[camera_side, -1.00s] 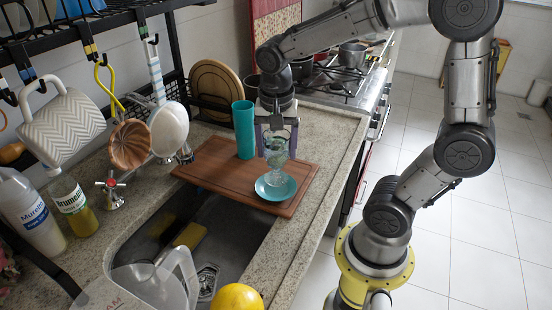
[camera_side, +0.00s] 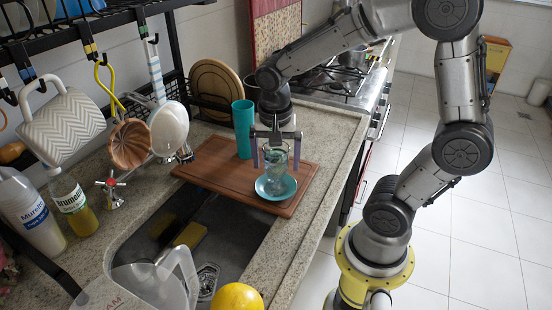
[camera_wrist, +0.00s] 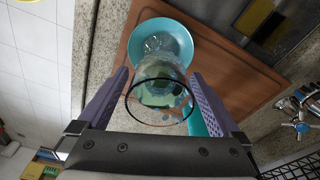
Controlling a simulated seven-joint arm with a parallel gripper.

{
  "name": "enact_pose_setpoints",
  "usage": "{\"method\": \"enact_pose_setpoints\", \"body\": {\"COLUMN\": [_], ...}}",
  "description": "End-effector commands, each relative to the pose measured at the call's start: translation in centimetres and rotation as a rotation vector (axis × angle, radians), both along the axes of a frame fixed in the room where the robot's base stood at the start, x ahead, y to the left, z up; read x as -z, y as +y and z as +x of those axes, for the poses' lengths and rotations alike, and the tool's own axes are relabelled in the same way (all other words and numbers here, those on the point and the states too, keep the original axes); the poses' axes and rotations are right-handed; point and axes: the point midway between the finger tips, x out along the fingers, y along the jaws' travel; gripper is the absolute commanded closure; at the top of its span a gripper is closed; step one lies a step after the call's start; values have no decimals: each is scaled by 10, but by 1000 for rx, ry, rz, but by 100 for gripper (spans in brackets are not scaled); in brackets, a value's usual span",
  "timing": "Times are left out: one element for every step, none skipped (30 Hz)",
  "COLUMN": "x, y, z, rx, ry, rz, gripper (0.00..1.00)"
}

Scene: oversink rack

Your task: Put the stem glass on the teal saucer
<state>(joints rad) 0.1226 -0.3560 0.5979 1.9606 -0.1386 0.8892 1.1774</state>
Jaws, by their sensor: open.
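The clear, greenish stem glass (camera_side: 276,165) is upright, with its foot over the teal saucer (camera_side: 262,190) and appearing to rest on it. The saucer lies on the brown board. My gripper (camera_side: 276,156) is open, with one purple finger on each side of the glass. In the wrist view the glass (camera_wrist: 160,95) stands between the spread fingers of my gripper (camera_wrist: 159,78), with gaps at its sides. Its foot overlaps the saucer (camera_wrist: 180,35) there. Exact contact under the foot is hard to see.
A tall teal cup (camera_side: 243,130) stands on the wooden board (camera_side: 215,165) just left of my gripper. The sink (camera_side: 225,232) opens in front of the board. A rack with hanging mugs and utensils is at left. Bare counter (camera_side: 325,120) lies to the right.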

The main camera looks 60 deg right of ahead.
Motion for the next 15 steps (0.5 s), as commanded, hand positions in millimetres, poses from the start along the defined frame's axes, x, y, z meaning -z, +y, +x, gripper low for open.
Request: {"method": "enact_pose_setpoints", "body": {"x": [0, -1, -3, -5, -7, -12, -16, -21, -28, -34, -40, -49, -55, -61, -70], "y": [0, 0, 0, 0, 0, 1, 1, 2, 3, 3, 4, 5, 6, 6, 7], "z": [0, 0, 0, 1, 1, 1, 1, 1, 0, 0, 0, 0, -1, -1, -1], "rx": [0, 0, 0, 0, 0, 0, -1, -1, -1, -2, -2, -1, -1, -1, -1], "ry": [0, -1, -2, -3, -4, -4, -6, -6, -7, -7, -7, -8, -7, -6, -7], "rz": [0, 0, 0, 0, 0, 0, -1, -1, -1, -1, -2, -1, -1, -1, -1], "gripper": [0, 0, 0, 0, 0, 0, 0, 0, 0, 0, 0, 0, 0, 0, 0]}}
